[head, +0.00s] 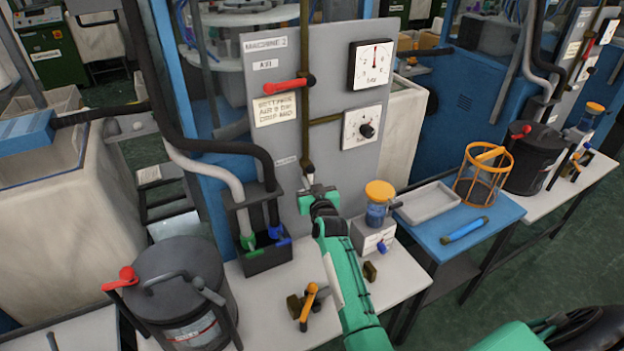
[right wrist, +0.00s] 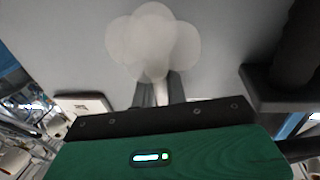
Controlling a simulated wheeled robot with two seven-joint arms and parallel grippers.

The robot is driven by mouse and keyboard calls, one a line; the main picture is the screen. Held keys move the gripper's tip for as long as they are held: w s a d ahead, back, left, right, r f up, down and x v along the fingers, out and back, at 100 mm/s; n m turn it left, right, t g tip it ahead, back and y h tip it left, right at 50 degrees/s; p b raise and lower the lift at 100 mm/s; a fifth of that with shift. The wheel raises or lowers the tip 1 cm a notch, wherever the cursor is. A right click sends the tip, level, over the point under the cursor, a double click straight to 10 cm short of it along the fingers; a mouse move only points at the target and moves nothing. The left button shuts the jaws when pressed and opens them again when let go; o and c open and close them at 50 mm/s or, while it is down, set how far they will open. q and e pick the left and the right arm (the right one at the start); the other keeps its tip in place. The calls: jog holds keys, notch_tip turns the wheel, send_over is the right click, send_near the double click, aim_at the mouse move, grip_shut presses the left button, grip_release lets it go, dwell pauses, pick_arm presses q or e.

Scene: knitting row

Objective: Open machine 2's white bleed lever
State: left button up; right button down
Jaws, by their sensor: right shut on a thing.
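Machine 2's grey panel (head: 340,165) stands in the middle of the head view. A thin brass pipe runs down it to the white bleed lever (head: 308,167), small and mostly hidden by my gripper. My right gripper (head: 311,185) reaches up to the lower panel and is shut on the lever. In the right wrist view, a piece of the white lever (right wrist: 160,93) shows between the two dark fingers. A pale, see-through puff (right wrist: 153,40) spreads just beyond the fingertips. The lever's exact angle is hard to tell. My left gripper is out of view.
A red lever (head: 286,86), gauge (head: 370,64) and knob dial (head: 362,127) sit higher on the panel. Below are a black hose holder (head: 265,258), a blue cup with orange lid (head: 378,205) and a dark lidded pot (head: 180,285). A blue table (head: 445,250) stands right.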

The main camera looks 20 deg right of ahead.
jog(key=shift+s+a+f, duration=0.15)
jog(key=shift+f, duration=0.5)
jog(key=c, duration=1.6)
grip_release()
jog(key=shift+o, duration=0.5)
jog(key=shift+r, duration=0.2)
jog(key=s+a+b, duration=0.2)
jog(key=s, duration=1.1)
jog(key=shift+s, duration=0.25)
